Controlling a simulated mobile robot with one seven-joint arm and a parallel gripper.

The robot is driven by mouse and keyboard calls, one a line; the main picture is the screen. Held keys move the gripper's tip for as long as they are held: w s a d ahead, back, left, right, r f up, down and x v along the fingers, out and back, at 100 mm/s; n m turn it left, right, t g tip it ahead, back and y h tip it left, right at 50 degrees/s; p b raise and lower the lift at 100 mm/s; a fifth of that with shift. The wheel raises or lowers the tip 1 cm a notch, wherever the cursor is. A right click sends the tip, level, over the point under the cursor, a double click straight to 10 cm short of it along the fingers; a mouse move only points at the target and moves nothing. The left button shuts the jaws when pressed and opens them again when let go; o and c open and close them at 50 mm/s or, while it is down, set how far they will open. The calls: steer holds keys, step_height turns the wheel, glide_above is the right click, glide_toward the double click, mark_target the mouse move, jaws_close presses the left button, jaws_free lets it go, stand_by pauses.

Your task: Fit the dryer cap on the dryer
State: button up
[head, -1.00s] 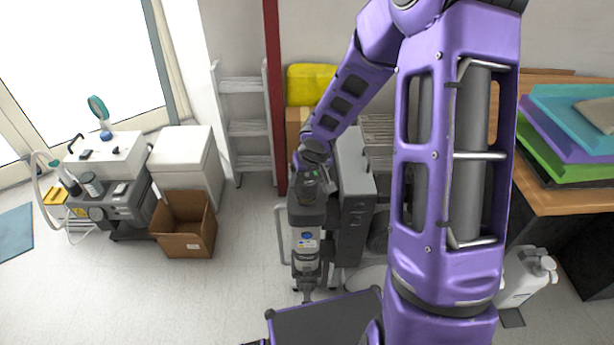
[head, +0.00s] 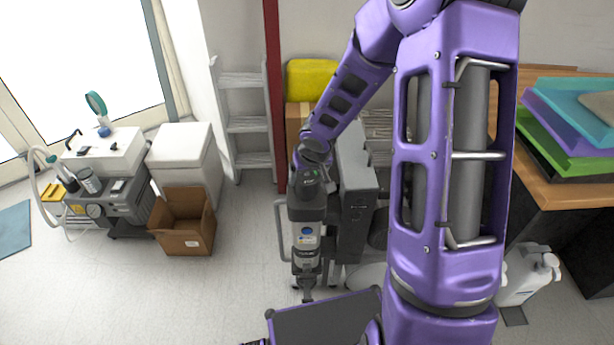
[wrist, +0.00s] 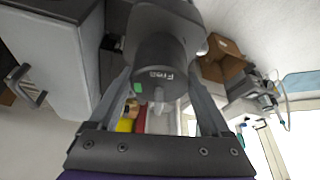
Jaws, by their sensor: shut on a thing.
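My gripper (head: 310,165) is at the top of an upright dark column in front of a grey cabinet in the head view. In the wrist view its two fingers (wrist: 168,102) are shut on a dark grey round part, the dryer cap (wrist: 160,60), with white lettering, a green mark and pale nubs. In the head view the cap (head: 307,186) sits at the top of the column, and the labelled dryer body (head: 306,237) stands below it, upright. My wrist partly hides the cap. I cannot tell whether the cap is seated or slightly apart.
A grey cabinet (head: 355,200) stands close at the right of the column. A cardboard box (head: 184,235) and a grey unit (head: 115,205) are at the left. A ladder (head: 245,125) leans at the back. A table (head: 570,195) is at the right. Floor at front left is clear.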

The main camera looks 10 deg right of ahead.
steer(key=shift+f+b, duration=0.7)
steer(key=shift+f, duration=0.15)
steer(key=o, duration=1.3)
steer(key=shift+r, duration=0.1)
steer(key=shift+p+v, duration=4.85)
steer(key=shift+v, duration=3.8)
steer(key=shift+a, duration=0.1)
